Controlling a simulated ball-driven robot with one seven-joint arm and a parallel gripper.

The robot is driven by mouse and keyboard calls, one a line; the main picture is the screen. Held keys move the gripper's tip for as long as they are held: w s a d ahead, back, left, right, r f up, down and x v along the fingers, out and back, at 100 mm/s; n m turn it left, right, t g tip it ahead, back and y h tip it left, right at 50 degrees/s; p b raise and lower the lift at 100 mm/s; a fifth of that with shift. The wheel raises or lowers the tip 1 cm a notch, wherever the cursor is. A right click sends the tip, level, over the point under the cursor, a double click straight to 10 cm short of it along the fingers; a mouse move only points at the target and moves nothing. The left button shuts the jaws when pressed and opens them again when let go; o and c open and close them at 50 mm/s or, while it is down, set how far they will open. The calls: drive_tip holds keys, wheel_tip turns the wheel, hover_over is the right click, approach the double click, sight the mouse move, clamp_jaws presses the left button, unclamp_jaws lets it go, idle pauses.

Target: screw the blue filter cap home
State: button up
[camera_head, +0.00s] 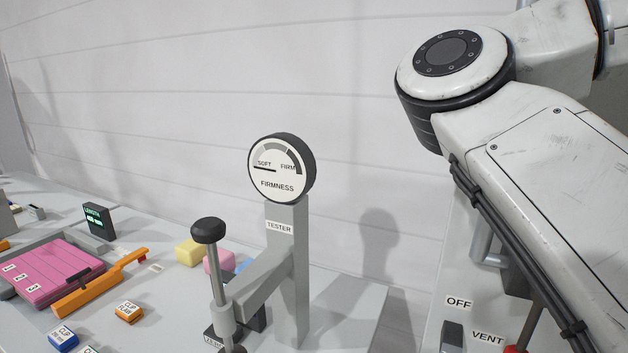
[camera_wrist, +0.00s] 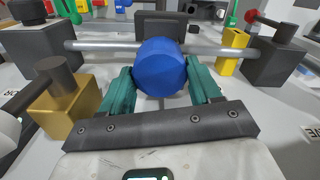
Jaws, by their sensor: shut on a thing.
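The blue filter cap (camera_wrist: 160,68) is in the middle of the wrist view, a faceted round knob in front of a grey horizontal pipe (camera_wrist: 225,50). My gripper (camera_wrist: 161,85) has its two green fingers on the left and right sides of the cap and is shut on it. The cap hides what lies directly behind it, so I cannot tell how far it is seated. The head view shows neither the cap nor the gripper's fingers.
In the wrist view, a brass block (camera_wrist: 62,100) stands left and a dark block (camera_wrist: 270,60) right, beside a yellow block (camera_wrist: 234,47).

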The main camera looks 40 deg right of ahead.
drive_tip(key=shift+w+m, duration=0.1)
drive_tip(key=shift+m, duration=0.2)
drive_tip(key=shift+m, duration=0.3)
drive_tip(key=o, duration=1.3)
drive_tip(key=shift+a, duration=0.1)
